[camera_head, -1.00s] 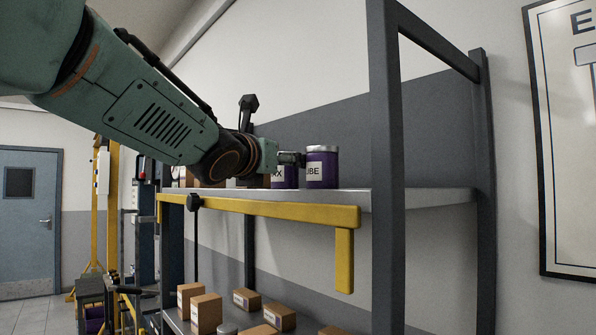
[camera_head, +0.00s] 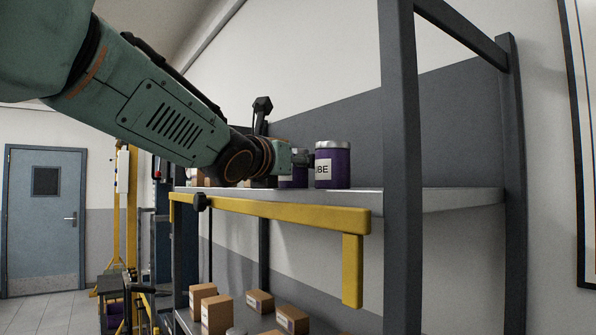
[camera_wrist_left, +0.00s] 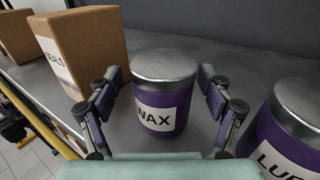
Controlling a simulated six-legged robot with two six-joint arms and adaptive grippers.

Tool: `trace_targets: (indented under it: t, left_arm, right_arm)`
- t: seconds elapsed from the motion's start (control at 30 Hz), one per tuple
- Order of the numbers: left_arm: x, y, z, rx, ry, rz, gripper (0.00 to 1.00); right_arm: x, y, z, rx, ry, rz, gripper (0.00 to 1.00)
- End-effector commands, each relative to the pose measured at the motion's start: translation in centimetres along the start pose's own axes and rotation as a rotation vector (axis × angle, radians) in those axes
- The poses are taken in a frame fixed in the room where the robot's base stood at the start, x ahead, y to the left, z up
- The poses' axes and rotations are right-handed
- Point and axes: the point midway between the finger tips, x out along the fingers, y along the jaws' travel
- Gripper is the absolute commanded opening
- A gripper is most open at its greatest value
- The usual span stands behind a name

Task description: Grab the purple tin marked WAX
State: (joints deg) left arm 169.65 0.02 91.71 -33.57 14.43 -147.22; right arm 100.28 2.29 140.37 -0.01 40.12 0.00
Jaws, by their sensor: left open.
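The purple tin marked WAX (camera_wrist_left: 163,93) stands upright on the shelf in the left wrist view, with a grey metal lid and a white label. My left gripper (camera_wrist_left: 161,88) is open, with one finger on each side of this tin. The fingers appear apart from it, though contact on the right side is hard to judge. My right gripper is not in view.
A second purple tin, its label partly reading LUBE (camera_wrist_left: 285,130), stands close on the right; it also shows in the head view (camera_head: 333,168). A SEALS box (camera_wrist_left: 85,45) is close on the left. The shelf has a yellow front rail (camera_head: 270,208) and a dark upright post (camera_head: 400,170).

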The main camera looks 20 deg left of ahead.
Motion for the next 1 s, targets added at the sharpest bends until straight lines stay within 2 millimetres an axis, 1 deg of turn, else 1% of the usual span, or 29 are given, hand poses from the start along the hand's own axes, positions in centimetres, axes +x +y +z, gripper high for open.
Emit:
trace_targets:
  t: [0.23, 1.0]
  left_arm:
    - [0.01, 0.04, -0.04, 0.001, 0.000, 0.000, 0.80]
    - [0.07, -0.12, -0.22, 0.002, 0.005, 0.000, 0.14]
  right_arm:
    - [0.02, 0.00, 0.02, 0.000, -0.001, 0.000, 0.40]
    - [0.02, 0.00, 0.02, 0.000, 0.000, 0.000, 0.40]
